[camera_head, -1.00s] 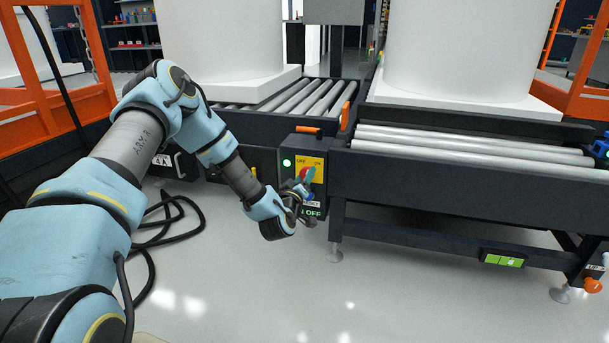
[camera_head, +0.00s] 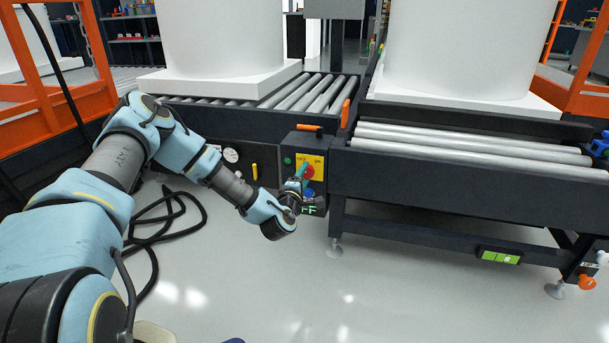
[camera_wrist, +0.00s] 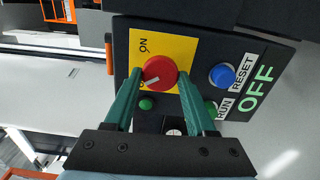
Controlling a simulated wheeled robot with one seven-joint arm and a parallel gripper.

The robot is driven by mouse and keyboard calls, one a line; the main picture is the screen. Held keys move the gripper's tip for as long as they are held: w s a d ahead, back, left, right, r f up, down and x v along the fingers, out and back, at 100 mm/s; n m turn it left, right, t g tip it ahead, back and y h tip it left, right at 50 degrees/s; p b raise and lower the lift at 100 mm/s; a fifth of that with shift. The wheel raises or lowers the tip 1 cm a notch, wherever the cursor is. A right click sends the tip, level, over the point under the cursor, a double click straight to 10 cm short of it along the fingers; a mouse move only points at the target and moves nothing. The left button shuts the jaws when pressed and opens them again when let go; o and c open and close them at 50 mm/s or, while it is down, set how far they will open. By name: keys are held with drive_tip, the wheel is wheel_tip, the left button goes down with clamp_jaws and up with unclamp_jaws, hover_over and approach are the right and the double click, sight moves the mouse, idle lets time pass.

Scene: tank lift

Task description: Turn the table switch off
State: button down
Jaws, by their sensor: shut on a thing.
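The table switch is a red rotary knob (camera_wrist: 160,73) on a yellow plate marked ON and OFF, on a dark control box. My gripper (camera_wrist: 160,80) has its green fingers closed on either side of the knob. The white mark on the knob points towards the partly covered OFF label. In the head view the knob (camera_head: 308,172) is partly behind my gripper (camera_head: 304,171). A green lamp (camera_head: 287,160) left of the plate looks dim. The box's display (camera_wrist: 257,88) reads OFF in green letters.
A blue RESET button (camera_wrist: 222,75) and a green RUN button (camera_wrist: 210,108) sit beside the yellow plate. Roller conveyors (camera_head: 470,146) bear large white tanks (camera_head: 455,45). A black cable (camera_head: 170,215) lies on the floor at left. The floor in front is clear.

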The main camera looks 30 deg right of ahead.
drive_tip(key=shift+n, duration=1)
drive_tip(key=shift+c, duration=1.1)
unclamp_jaws()
drive_tip(key=shift+a, duration=0.1)
drive_tip(key=p+v, duration=0.3)
drive_tip(key=v, duration=0.7)
drive_tip(key=shift+s+a, duration=0.2)
drive_tip(key=shift+s, duration=0.1)
